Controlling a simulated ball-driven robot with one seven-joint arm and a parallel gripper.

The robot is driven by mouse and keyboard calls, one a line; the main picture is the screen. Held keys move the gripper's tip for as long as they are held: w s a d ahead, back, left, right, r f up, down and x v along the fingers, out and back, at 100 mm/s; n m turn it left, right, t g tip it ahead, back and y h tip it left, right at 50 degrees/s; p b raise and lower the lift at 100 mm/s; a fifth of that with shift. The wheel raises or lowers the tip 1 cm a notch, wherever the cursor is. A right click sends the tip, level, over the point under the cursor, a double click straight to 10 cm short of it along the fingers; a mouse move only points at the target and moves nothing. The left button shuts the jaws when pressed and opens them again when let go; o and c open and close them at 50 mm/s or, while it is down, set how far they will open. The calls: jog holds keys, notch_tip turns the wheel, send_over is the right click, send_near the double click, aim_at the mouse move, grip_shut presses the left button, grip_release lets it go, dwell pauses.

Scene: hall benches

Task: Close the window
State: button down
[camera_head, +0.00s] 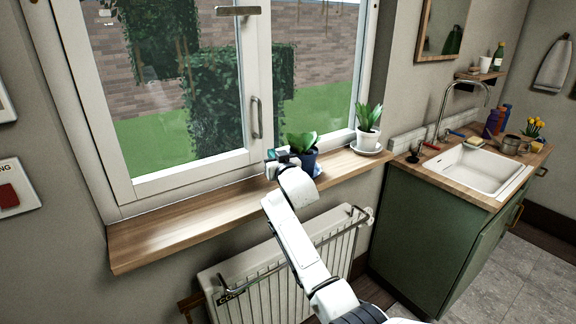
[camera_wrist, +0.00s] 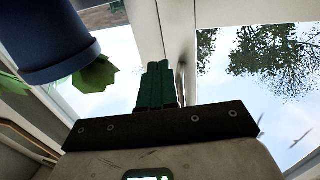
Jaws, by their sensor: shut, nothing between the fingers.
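The white-framed window (camera_head: 262,60) fills the upper left and centre of the head view. Its left sash (camera_head: 190,178) has glass with ivy and grass behind it; I cannot tell for sure whether it stands ajar. A vertical handle (camera_head: 257,118) is on the middle frame, and a horizontal handle (camera_head: 238,10) is higher up. My gripper (camera_head: 272,156) is below the vertical handle, over the sill, just left of the blue pot. In the wrist view its green fingers (camera_wrist: 158,85) are together and empty, in front of the white window frame (camera_wrist: 146,30).
The blue pot with a plant (camera_head: 308,162) is close beside my gripper; the pot also shows in the wrist view (camera_wrist: 45,45). A white potted plant (camera_head: 368,135) stands farther right on the wooden sill (camera_head: 170,235). A radiator (camera_head: 265,285) is below. The sill's left part is clear.

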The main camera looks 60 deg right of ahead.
jog(key=s+d+v, duration=0.1)
jog(key=v, duration=0.6)
jog(key=shift+d, duration=0.15)
jog(key=shift+w+f, duration=0.1)
jog(key=s+a+f+n+g+y, duration=0.1)
jog(key=s+a+f+g+y, duration=0.2)
jog(key=s+a+f, duration=0.55)
jog(key=s+a+f+n+g+y, duration=0.2)
jog(key=s+a+f+g+y, duration=0.15)
jog(key=a+f, duration=1)
jog(key=s+a+f+n+g+y, duration=0.1)
jog(key=s+a, duration=0.4)
jog(key=s, duration=0.6)
jog(key=s+a+f+n+g+y, duration=0.2)
jog(key=s+a+g, duration=0.4)
jog(key=s, duration=0.6)
jog(key=shift+a+f, duration=0.3)
jog(key=shift+f, duration=0.5)
jog(key=shift+g, duration=0.25)
